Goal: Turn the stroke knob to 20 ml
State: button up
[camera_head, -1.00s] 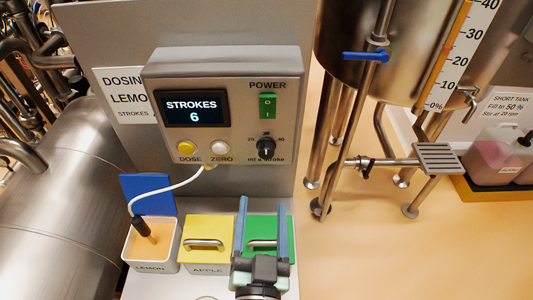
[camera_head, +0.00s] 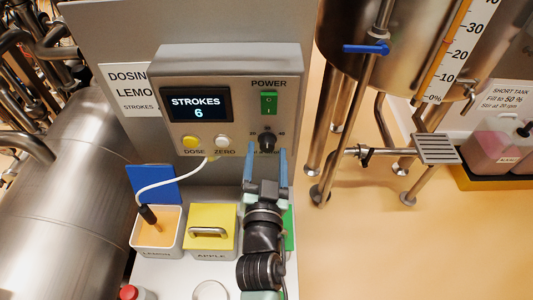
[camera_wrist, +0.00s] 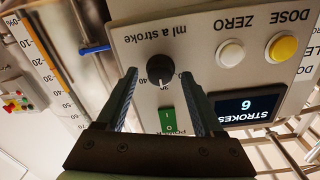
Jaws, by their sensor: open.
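The stroke knob (camera_head: 267,139) is a small black dial at the lower right of the grey dosing box (camera_head: 285,75). Marks for 20, 30 and 40 surround it, with "ml a stroke" printed below. The knob also shows in the wrist view (camera_wrist: 160,69), upside down, where its white pointer line is toward the 30 mark; the exact setting is hard to read. My gripper (camera_head: 267,153) is open, its two blue-grey fingers just below the knob in the head view. In the wrist view (camera_wrist: 160,80) the fingertips lie to either side of the knob, apart from it.
The display (camera_head: 196,105) reads STROKES 6. The green power switch (camera_head: 268,103) sits above the knob; the yellow DOSE button (camera_head: 191,143) and white ZERO button (camera_head: 222,142) are to its left. Below are the open lemon bin (camera_head: 178,213) and yellow-lidded apple bin (camera_head: 210,219). A steel tank (camera_head: 385,45) stands right.

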grip_shut()
jog(key=shift+n, duration=0.3)
jog(key=n, duration=1.1)
jog(key=shift+p, duration=0.3)
jog(key=shift+n, duration=0.4)
dwell(0.3)
grip_release()
